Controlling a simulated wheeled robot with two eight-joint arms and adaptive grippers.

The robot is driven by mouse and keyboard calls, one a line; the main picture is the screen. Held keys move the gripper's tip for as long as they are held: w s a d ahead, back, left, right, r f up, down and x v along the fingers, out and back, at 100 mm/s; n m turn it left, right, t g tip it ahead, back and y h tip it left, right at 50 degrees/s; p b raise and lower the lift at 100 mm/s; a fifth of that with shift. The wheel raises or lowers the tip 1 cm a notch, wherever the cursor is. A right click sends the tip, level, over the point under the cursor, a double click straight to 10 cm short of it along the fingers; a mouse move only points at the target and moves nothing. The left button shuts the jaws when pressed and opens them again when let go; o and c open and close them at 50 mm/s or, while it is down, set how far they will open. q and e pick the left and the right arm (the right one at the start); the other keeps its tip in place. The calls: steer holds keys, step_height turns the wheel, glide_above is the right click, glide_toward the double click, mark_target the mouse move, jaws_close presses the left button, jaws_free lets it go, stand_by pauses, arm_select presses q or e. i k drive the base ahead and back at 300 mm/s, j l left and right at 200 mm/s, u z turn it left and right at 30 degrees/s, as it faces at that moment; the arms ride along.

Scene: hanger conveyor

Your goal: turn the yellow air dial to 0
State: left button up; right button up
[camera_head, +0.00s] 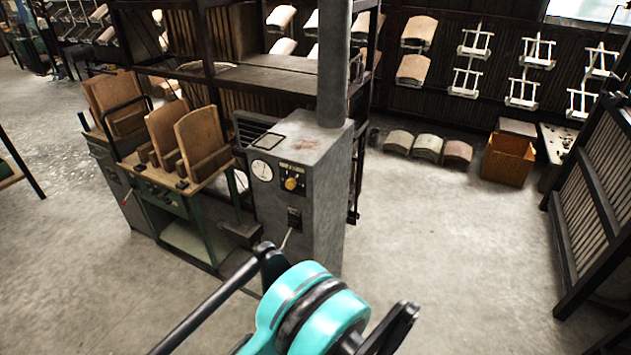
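The yellow air dial (290,184) is a small round knob on a dark plate, on the front of a grey metal cabinet (325,190) in the middle of the head view. Its pointer and numbers are too small to read. A round white gauge (262,170) sits just left of it. Nothing covers the dial. I can make out neither of my grippers. A teal and black part of my own body fills the bottom middle, in front of and below the cabinet, apart from the dial in the picture.
A dark switch box with a light lever (288,236) is low on the cabinet front. A thick grey pipe (333,60) rises from its top. A green-framed stand (172,205) with wooden boards adjoins at left. An orange crate (508,160) stands at right. The floor right of the cabinet is clear.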

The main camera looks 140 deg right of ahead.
mark_target(291, 183)
steer(key=z, duration=4.35)
steer(key=i+l+u, duration=0.1)
steer(key=u, duration=0.3)
steer(key=i+l+u, duration=0.15)
steer(key=u, duration=0.25)
steer(key=i+l+u, duration=0.1)
steer(key=u, duration=0.3)
